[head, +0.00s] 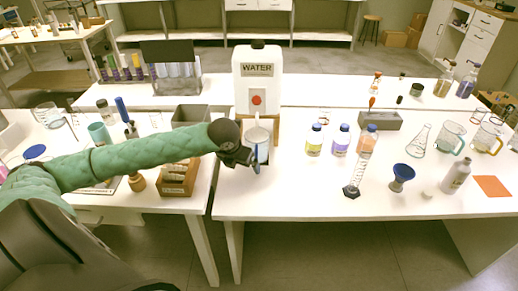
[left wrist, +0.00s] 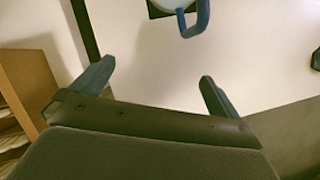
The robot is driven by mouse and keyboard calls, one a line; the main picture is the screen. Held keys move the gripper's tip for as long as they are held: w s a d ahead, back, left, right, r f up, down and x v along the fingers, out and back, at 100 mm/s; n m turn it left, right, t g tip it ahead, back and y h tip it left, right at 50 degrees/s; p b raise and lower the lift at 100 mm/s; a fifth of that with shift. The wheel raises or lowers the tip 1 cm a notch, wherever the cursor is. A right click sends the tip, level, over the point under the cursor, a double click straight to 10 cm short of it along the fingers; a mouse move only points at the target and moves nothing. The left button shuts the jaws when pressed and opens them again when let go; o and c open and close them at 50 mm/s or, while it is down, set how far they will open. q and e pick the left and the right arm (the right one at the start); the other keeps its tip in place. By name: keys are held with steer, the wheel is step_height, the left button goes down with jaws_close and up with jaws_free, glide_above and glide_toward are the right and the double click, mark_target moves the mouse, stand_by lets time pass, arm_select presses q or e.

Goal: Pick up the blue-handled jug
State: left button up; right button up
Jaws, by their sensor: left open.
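The jug (head: 258,136) stands on a dark base under the spout of the white water dispenser, partly hidden by my left gripper. In the left wrist view its blue handle (left wrist: 198,18) shows at the top edge, and only a bit of the jug's pale body is in frame. My left gripper (left wrist: 156,78) is open and empty, with the handle ahead of its fingertips and not between them. In the head view my left gripper (head: 248,160) is at the near side of the jug. Whether it touches cannot be told there. My right gripper is not in view.
The water dispenser (head: 257,75) stands right behind the jug. A wooden rack (head: 178,180) is left of it, across a gap between tables. Small bottles (head: 340,140), a graduated cylinder (head: 359,172) and a blue funnel (head: 402,174) stand to the right. The table front between is clear.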

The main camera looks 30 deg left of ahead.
mark_target(252, 146)
arm_select(q)
steer(key=w+p, duration=0.1)
steer(key=w, duration=0.4)
steer(key=w+a+p, duration=0.1)
steer(key=w, duration=0.1)
steer(key=shift+w+a+r+p, duration=0.1)
steer(key=shift+w+r+p, duration=0.1)
steer(key=shift+p, duration=0.1)
steer(key=shift+w+a, duration=0.15)
steer(key=shift+w, duration=0.35)
steer(key=shift+w+p, duration=0.35)
steer(key=shift+w, duration=0.15)
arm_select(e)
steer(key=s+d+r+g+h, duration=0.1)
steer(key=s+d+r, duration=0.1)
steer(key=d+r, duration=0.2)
arm_select(q)
steer(key=w, duration=0.1)
steer(key=w+p, duration=0.1)
steer(key=shift+w+a, duration=0.2)
steer(key=shift+w, duration=0.1)
steer(key=p+x, duration=0.1)
steer(key=x, duration=0.2)
steer(key=shift+s+f, duration=0.15)
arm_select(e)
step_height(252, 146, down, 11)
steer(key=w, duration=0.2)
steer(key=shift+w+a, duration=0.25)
arm_select(q)
steer(key=c, duration=1.2)
